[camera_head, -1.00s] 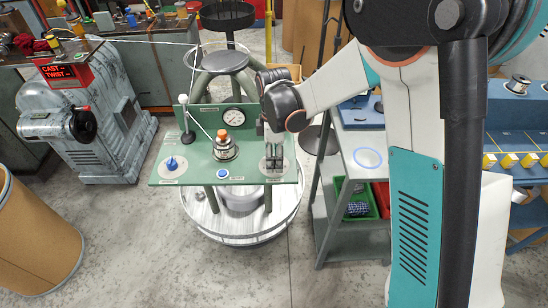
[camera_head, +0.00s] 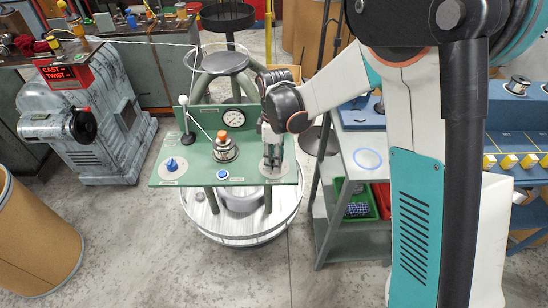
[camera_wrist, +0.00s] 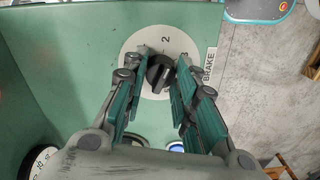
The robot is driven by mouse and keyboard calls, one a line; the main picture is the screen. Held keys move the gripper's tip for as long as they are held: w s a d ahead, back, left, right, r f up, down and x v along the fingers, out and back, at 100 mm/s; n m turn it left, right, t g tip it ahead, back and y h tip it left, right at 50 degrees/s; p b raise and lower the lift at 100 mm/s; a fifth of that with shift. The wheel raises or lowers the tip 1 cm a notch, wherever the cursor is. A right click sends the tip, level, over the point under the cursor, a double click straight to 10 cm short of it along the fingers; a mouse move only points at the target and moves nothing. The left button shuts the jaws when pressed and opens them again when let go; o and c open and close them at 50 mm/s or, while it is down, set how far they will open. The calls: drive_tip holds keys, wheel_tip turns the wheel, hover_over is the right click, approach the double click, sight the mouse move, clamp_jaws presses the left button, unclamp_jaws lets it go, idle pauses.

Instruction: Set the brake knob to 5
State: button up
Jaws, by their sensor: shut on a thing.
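The brake knob (camera_wrist: 160,72) is black with a pointer-like ridge. A "BRAKE" label (camera_wrist: 209,67) is right of the dial. My gripper (camera_wrist: 164,60) is shut on the knob, one finger on each side of it. In the head view my gripper (camera_head: 272,158) points down at the right end of the green panel (camera_head: 196,178), and hides the knob. The number the knob points to cannot be read clearly.
On the panel are a blue knob (camera_head: 172,164), a blue button (camera_head: 222,174), an orange-topped post (camera_head: 223,138), a gauge (camera_head: 233,118) and a white-ball lever (camera_head: 183,100). A grey shelf cart (camera_head: 335,190) stands close on the right.

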drive_tip(key=m, duration=1.3)
drive_tip(key=shift+m+t, duration=0.3)
drive_tip(key=shift+m, duration=0.1)
drive_tip(key=m, duration=0.7)
drive_tip(key=shift+d, duration=0.1)
drive_tip(key=m, duration=0.6)
drive_tip(key=shift+s+t, duration=0.1)
drive_tip(key=shift+t, duration=0.2)
drive_tip(key=shift+m, duration=0.4)
drive_tip(key=o, duration=1.1)
